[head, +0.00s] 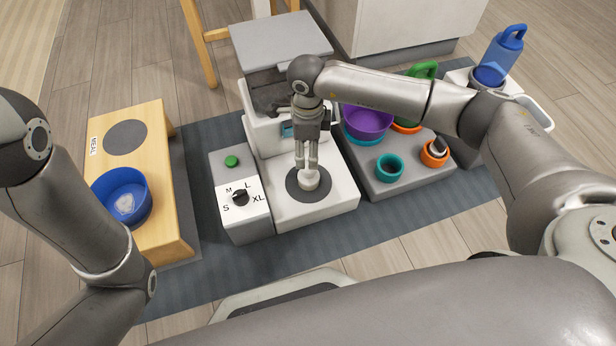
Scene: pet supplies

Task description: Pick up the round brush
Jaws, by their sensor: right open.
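My right gripper (307,165) points straight down over the dark round pad (297,196) of the white feeder machine. Its two fingers are narrowly apart. A small white round piece (309,182) is right at the fingertips on the pad; I cannot tell whether it is the round brush or whether the fingers touch it. A small dark and white item (439,146) sits in an orange ring (433,158) on the grey tray to the right; its kind is too small to tell. My left arm shows at the left, but its gripper is out of view.
A wooden stand (170,205) with a blue bowl (123,197) is at the left. A dial panel (243,207) adjoins the feeder. The grey tray (407,187) holds a purple bowl (366,122) and teal cup (389,167). A blue bottle (502,50) stands back right.

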